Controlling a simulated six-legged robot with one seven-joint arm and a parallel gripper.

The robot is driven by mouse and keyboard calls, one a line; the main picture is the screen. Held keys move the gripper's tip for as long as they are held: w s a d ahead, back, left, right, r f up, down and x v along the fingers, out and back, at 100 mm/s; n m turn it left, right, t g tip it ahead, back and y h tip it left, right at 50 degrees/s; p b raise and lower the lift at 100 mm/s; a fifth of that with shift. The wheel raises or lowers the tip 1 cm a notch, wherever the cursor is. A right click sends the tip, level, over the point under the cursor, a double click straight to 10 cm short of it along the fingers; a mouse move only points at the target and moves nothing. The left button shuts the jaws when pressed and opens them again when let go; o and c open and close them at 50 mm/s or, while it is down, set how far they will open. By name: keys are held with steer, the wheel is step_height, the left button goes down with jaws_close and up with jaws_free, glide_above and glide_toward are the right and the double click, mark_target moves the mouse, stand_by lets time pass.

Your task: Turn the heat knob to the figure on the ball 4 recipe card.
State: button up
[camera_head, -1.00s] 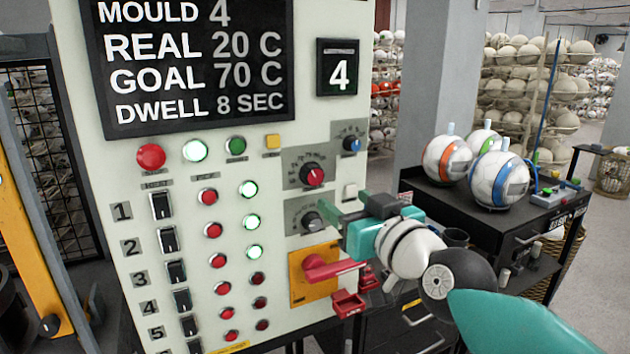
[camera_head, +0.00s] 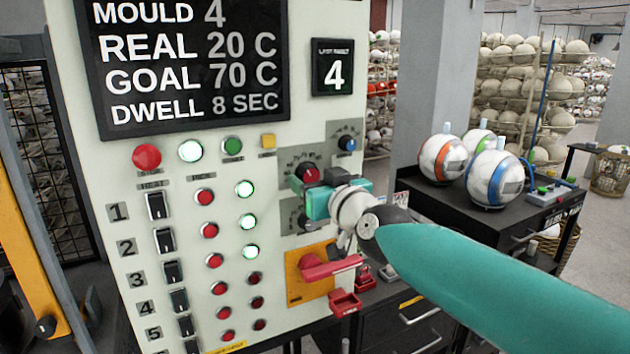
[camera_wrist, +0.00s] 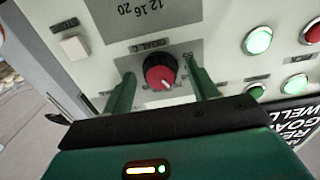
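The heat knob, a red dial (camera_head: 309,173) marked GOAL C, sits on the white panel; it also shows in the wrist view (camera_wrist: 160,72). My gripper (camera_head: 318,184) is at this knob in the head view. In the wrist view its two green fingers (camera_wrist: 162,92) stand apart on either side of the knob, with a visible gap to each. The knob's white mark shows, but its scale figures cannot be read. The black display (camera_head: 190,62) reads MOULD 4, REAL 20 C, GOAL 70 C, DWELL 8 SEC. I cannot make out a ball 4 recipe card.
A small blue knob (camera_head: 346,144) sits above right of the heat knob. A red lever (camera_head: 330,266) on an orange plate is just below. Switches (camera_head: 157,206) and lamps are left. A dark bench (camera_head: 420,195) holds balls at right.

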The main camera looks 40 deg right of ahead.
steer(key=c, duration=0.9)
steer(key=shift+m, duration=2.6)
steer(key=shift+c, duration=0.2)
steer(key=o, duration=1)
steer(key=shift+s, duration=0.1)
steer(key=v, duration=1.3)
steer(key=shift+s+a, duration=0.25)
steer(key=shift+s, duration=0.05)
steer(key=shift+w, duration=0.1)
